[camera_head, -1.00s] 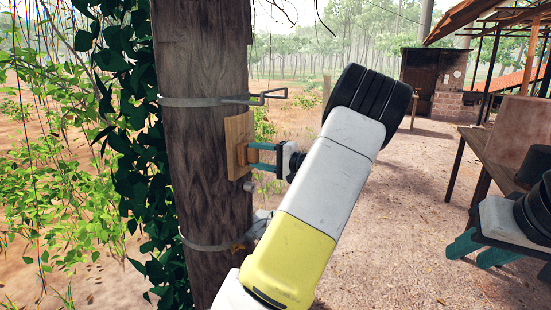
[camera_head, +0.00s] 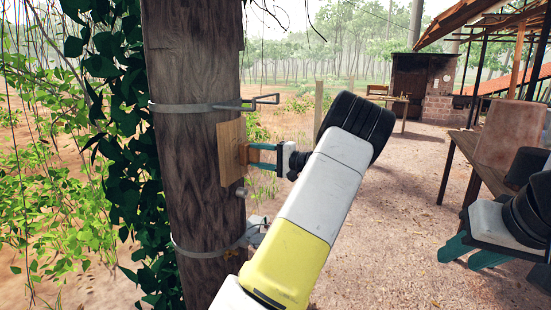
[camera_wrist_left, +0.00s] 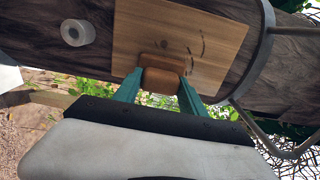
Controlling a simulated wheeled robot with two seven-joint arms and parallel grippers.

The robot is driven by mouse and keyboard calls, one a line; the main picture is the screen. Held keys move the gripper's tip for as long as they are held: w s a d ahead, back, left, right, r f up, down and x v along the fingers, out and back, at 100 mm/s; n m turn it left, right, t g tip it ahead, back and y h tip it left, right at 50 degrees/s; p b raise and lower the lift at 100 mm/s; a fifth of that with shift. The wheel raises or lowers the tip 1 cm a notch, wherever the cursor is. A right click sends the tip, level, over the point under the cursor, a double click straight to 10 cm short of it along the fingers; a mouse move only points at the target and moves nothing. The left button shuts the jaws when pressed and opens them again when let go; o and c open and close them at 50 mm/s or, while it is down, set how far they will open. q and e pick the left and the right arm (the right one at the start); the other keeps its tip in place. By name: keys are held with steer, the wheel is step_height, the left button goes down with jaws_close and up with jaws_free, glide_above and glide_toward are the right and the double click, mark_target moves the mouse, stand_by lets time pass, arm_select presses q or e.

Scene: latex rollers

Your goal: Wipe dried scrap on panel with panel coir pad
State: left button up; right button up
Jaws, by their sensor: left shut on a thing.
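A flat wooden panel (camera_head: 228,168) is fixed upright on the trunk (camera_head: 190,140). My left gripper (camera_head: 250,154) is shut on the brown coir pad (camera_head: 243,153), which is at the panel's face; contact is hard to tell. The left wrist view shows the pad (camera_wrist_left: 162,72) between the teal fingers of my left gripper (camera_wrist_left: 160,88). My right gripper (camera_head: 472,254) is at the lower right, fingers apart, apparently empty.
Metal bands (camera_head: 195,107) circle the trunk above and below the panel, with a bracket (camera_head: 262,102) jutting right. A pale cup-like fitting (camera_wrist_left: 78,32) is by the panel. Leafy vines (camera_head: 120,150) hang left. A wooden table (camera_head: 466,150) stands right; the ground between is clear.

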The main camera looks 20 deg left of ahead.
mark_target(245, 147)
arm_select(q)
steer(key=shift+w, duration=0.65)
steer(key=shift+r, duration=0.85)
steer(key=shift+s+a+r, duration=0.15)
steer(key=shift+s+r, duration=0.15)
steer(key=shift+s, duration=1.35)
steer(key=shift+s+a+r, duration=0.1)
steer(key=shift+s+r, duration=0.15)
steer(key=shift+s, duration=1.45)
steer(key=shift+s+a+r, duration=0.15)
steer(key=shift+s+r, duration=0.15)
steer(key=shift+s, duration=1.35)
steer(key=shift+w+d, duration=0.15)
steer(key=shift+w, duration=1.35)
steer(key=shift+w+d, duration=0.15)
steer(key=shift+w, duration=3.35)
steer(key=shift+d, duration=0.15)
steer(key=shift+s+d, duration=0.15)
steer(key=shift+d, duration=1.3)
steer(key=shift+s+d, duration=0.1)
steer(key=shift+d, duration=1.35)
